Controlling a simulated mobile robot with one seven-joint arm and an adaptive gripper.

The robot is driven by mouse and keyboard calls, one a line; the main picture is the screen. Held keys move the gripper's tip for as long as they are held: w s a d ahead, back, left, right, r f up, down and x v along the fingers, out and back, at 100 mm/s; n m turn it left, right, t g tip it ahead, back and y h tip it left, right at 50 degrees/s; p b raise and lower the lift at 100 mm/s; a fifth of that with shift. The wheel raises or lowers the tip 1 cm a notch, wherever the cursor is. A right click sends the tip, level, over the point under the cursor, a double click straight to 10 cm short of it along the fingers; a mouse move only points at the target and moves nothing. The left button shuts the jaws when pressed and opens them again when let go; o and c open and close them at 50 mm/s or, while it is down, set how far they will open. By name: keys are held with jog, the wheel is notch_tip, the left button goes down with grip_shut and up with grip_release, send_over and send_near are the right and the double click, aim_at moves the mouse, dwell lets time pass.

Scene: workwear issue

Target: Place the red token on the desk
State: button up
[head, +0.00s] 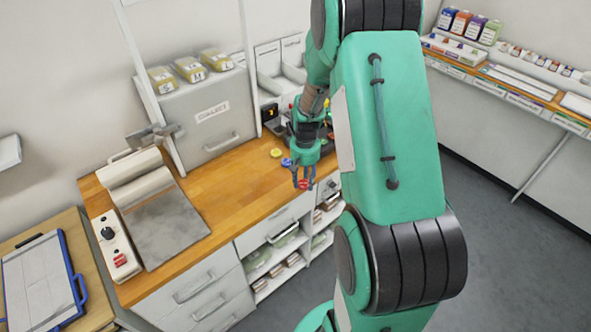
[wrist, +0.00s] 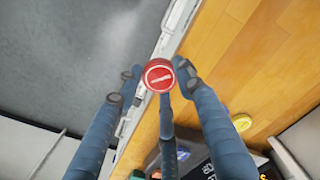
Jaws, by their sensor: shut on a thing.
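The red token (wrist: 159,75) is round, with a pale ring and mark on its face. My gripper (wrist: 157,80) is shut on it, the blue-grey fingers around its rim in the wrist view. In the head view my gripper (head: 303,178) holds the red token (head: 303,184) near the front edge of the wooden desk (head: 238,205). In the wrist view the token overlaps the edge of the desk (wrist: 250,65), with the grey floor on the left. The gap between token and desktop is hard to judge.
A yellow token (head: 276,153) and a blue token (head: 286,162) lie on the desk near my gripper. A grey collect cabinet (head: 207,118) and a press-like machine (head: 150,215) stand to the left. Bare wood lies between the machine and my gripper.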

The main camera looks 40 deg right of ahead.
send_over(299, 174)
jog(key=shift+a+f+b, duration=0.1)
jog(key=shift+f+b, duration=0.2)
jog(key=shift+f, duration=0.2)
jog(key=shift+f, duration=1.75)
jog(key=shift+f+b, duration=0.1)
jog(key=shift+b, duration=0.2)
jog(key=o, duration=1)
notch_tip(299, 174, up, 12)
jog(key=p, duration=0.1)
jog(key=shift+w, duration=0.1)
